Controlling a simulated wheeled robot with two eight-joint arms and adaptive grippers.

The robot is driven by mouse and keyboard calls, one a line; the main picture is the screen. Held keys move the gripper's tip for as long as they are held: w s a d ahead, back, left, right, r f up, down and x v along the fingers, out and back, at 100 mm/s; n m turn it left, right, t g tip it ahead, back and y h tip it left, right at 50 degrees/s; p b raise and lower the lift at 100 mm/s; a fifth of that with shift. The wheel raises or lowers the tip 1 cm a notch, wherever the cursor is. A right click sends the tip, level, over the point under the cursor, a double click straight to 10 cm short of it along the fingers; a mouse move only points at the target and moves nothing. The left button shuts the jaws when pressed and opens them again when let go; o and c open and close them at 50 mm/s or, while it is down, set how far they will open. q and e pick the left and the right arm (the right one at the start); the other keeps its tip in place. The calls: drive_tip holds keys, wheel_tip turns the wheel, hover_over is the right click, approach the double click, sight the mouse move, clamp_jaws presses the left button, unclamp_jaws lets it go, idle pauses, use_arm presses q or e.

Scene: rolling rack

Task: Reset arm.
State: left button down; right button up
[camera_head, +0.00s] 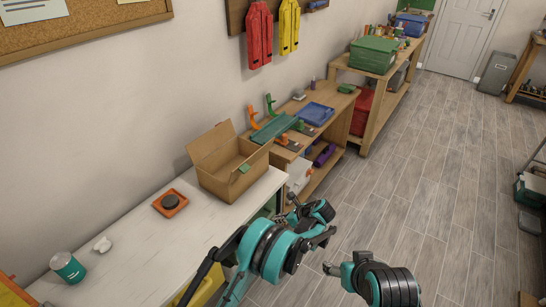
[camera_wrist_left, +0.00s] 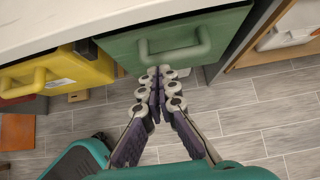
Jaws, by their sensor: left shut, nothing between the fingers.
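My left gripper (camera_wrist_left: 157,92) is shut and empty in the left wrist view, with its fingertips together just below the handle of a green drawer (camera_wrist_left: 125,50). I cannot tell whether the tips touch the drawer. In the head view my left gripper (camera_head: 288,214) is small and partly hidden, beside the right end of the white workbench (camera_head: 125,260). The teal and black joints of my left arm stand in front of the bench. Part of my right arm shows at the bottom right of the head view, but its gripper cannot be made out.
A yellow drawer (camera_wrist_left: 75,75) is left of the green one. An open cardboard box (camera_head: 215,178), an orange tray (camera_head: 160,204) and a teal can (camera_head: 68,267) stand on the workbench. Wooden shelves line the wall beyond. The tiled floor (camera_head: 425,180) to the right is clear.

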use_arm(q)
drive_tip(key=s+a+r+n+h, duration=0.1)
drive_tip(key=s+a+r+n, duration=0.3)
drive_tip(key=r, duration=0.4)
drive_tip(key=s+a+r+n+h, duration=0.25)
drive_tip(key=a+r+n, duration=0.2)
drive_tip(key=r, duration=0.35)
drive_tip(key=s+a+r+n+h, duration=0.1)
drive_tip(key=s+a+r+n, duration=0.3)
drive_tip(key=r, duration=0.3)
drive_tip(key=s+a+r+n+h, duration=0.1)
drive_tip(key=s+a+n, duration=0.1)
drive_tip(key=s+n, duration=0.2)
drive_tip(key=s+a+n+t, duration=0.1)
drive_tip(key=s+a+n, duration=0.2)
drive_tip(key=s, duration=0.8)
drive_tip(key=s+a+r+n+t+h, duration=0.1)
drive_tip(key=s+a+n, duration=0.1)
drive_tip(key=s+n, duration=0.3)
drive_tip(key=s, duration=0.2)
drive_tip(key=shift+s+a+r+n+h, duration=0.25)
drive_tip(key=shift+s+r+n+h, duration=0.05)
drive_tip(key=shift+s+n+h, duration=0.05)
